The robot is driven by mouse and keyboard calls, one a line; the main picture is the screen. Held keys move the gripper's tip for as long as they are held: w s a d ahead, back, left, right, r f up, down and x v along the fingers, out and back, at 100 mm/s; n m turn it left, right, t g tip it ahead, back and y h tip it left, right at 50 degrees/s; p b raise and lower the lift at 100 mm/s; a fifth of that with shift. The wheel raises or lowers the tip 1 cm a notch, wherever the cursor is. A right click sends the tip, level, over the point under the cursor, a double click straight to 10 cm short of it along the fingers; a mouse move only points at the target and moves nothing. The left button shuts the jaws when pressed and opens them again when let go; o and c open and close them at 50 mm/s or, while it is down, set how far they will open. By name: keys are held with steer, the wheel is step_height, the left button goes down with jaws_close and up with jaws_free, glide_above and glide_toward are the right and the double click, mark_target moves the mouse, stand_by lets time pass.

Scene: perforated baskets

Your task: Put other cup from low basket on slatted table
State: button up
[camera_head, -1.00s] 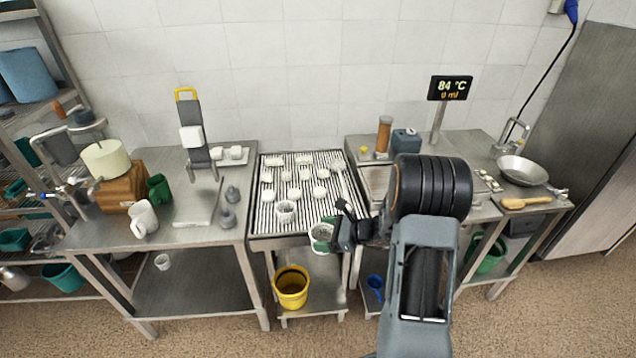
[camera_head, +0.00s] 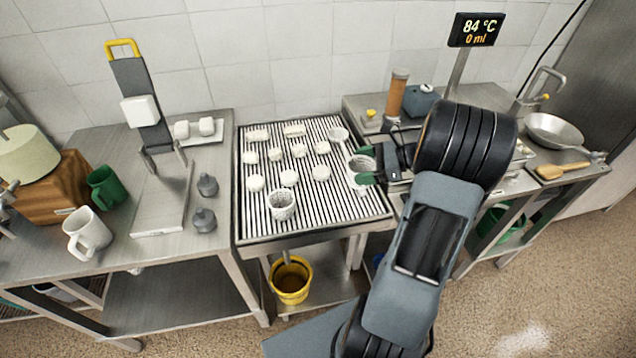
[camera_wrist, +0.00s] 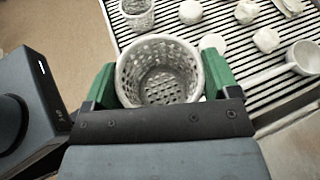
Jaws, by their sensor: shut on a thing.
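A white perforated cup (camera_head: 361,181) is held between the green fingers of my gripper (camera_head: 366,164), over the right edge of the slatted table (camera_head: 330,208). In the wrist view the cup (camera_wrist: 160,52) is upright, open end towards the camera, and looks empty; a green finger (camera_wrist: 216,62) stands on each side. I cannot tell how high it is above the slats. A second perforated cup (camera_head: 282,206) stands upright on the front part of the slatted table, and also shows in the wrist view (camera_wrist: 137,17).
Several white lumps (camera_head: 289,178) lie on the slats. A white ladle (camera_wrist: 300,58) lies on the table's right side, close to the held cup. A yellow bucket (camera_head: 290,284) stands on the shelf below. The front right slats are clear.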

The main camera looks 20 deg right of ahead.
steer(key=w+a+f, duration=0.1)
steer(key=a+f, duration=0.1)
steer(key=w+a+f, duration=0.1)
steer(key=a+f, duration=0.1)
steer(key=a, duration=0.1)
steer(key=w+a+f, duration=0.1)
steer(key=a+f, duration=0.2)
steer(key=shift+w+f+p, duration=0.1)
steer(key=shift+w+p, duration=0.3)
steer(key=shift+w+a+f+p, duration=0.1)
steer(key=shift+a+f+p, duration=0.1)
steer(key=shift+f, duration=0.8)
steer(key=shift+w+a+f+p, duration=0.1)
steer(key=shift+f+p, duration=0.1)
steer(key=shift+f, duration=0.75)
steer(key=shift+f, duration=0.1)
steer(key=o, duration=0.8)
